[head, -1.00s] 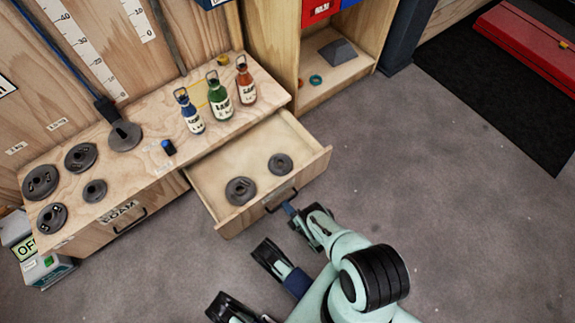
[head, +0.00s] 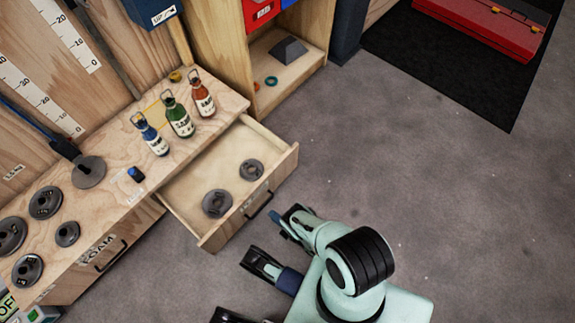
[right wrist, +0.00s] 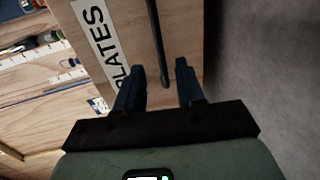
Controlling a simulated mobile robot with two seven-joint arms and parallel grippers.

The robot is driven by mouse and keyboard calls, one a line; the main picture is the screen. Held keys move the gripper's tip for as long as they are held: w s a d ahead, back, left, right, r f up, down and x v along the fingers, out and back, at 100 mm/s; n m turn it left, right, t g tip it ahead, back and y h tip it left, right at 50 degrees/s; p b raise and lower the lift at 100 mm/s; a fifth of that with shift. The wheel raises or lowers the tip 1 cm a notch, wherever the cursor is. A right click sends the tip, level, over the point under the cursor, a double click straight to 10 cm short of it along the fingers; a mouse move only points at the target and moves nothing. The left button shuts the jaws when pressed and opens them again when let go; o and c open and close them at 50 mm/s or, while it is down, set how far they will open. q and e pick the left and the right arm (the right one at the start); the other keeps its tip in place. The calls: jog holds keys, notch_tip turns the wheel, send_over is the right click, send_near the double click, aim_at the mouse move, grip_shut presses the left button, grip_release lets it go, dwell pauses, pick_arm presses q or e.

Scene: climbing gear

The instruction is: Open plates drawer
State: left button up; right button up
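The plates drawer (head: 190,193) is pulled out of the wooden bench in the head view, and two dark round plates lie in it. Its dark handle (head: 258,205) is on the front panel. In the right wrist view the panel bears a PLATES label (right wrist: 103,42), and the handle (right wrist: 157,40) runs upright in the picture. My right gripper (head: 288,225) is just in front of the drawer, apart from the handle in the head view. Its two blue fingers (right wrist: 157,82) are spread with nothing held between them.
The FOAM drawer (head: 100,250) beside it is shut. Three bottles (head: 180,118) and several dark plates stand on the bench top (head: 115,195). An open shelf unit (head: 300,78) is behind. Grey floor to the right is clear up to a black mat (head: 445,65).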

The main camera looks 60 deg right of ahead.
pick_arm(q)
jog(key=shift+s+a+f+g+b, duration=0.15)
jog(key=shift+s+f+g+b, duration=0.15)
jog(key=shift+s+f+b, duration=0.35)
pick_arm(e)
jog(key=v, duration=0.7)
jog(key=shift+s, duration=0.3)
pick_arm(q)
jog(key=shift+s+r, duration=0.1)
